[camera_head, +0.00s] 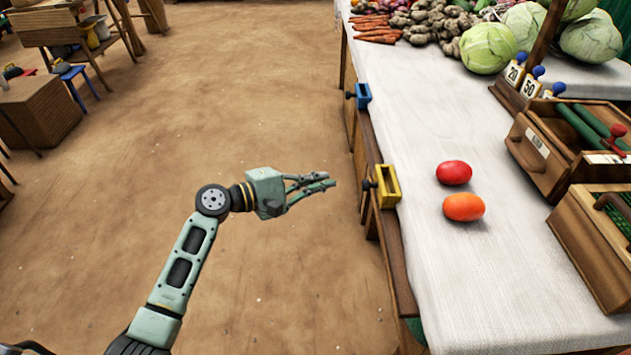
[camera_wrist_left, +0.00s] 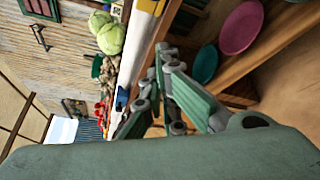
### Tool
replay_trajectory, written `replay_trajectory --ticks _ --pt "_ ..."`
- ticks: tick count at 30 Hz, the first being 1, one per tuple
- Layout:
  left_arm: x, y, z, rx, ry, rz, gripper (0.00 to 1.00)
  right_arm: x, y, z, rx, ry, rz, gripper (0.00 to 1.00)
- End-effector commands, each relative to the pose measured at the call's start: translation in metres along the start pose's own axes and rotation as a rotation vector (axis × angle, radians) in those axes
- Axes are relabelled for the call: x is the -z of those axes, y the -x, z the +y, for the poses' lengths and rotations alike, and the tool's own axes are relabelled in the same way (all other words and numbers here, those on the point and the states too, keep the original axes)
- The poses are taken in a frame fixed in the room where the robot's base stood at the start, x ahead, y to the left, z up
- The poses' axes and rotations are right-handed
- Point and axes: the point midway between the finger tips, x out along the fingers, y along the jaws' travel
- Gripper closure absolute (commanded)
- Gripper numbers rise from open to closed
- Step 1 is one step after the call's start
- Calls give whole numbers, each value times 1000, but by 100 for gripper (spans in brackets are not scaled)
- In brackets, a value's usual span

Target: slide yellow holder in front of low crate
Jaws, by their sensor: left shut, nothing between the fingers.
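The yellow holder (camera_head: 387,186) is a small open frame clamped on the table's left edge, with a dark knob on its outer side. It also shows partly at the top of the left wrist view (camera_wrist_left: 150,5). My left gripper (camera_head: 328,181) is shut and empty, over the floor to the left of the yellow holder, with a gap between them. Its fingers also show in the left wrist view (camera_wrist_left: 165,85). Two wooden crates stand at the right of the table, a labelled one (camera_head: 536,146) and a nearer one (camera_head: 582,248). I cannot tell which is the low crate. My right gripper is not in view.
A blue holder (camera_head: 362,96) is on the same edge, farther back. A red tomato (camera_head: 454,173) and an orange one (camera_head: 463,207) lie on the white cloth (camera_head: 440,270). Carrots (camera_head: 376,28) and cabbages (camera_head: 488,48) are at the back.

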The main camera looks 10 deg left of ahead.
Motion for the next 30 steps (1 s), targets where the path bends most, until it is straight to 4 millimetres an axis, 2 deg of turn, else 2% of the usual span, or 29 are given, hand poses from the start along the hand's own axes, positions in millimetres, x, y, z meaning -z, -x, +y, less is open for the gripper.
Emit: replay_trajectory --ticks 3,8,12,16,30 --pt "0 -29 -1 -2 1 -3 100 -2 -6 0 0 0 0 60" --pt "0 -62 -1 -2 1 -3 100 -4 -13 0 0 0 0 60" --pt "-21 -51 0 0 -2 0 100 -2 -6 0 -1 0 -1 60" --pt "-32 -47 0 0 -1 0 100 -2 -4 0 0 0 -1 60" --pt "-38 -45 -1 0 0 1 100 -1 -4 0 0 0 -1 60"
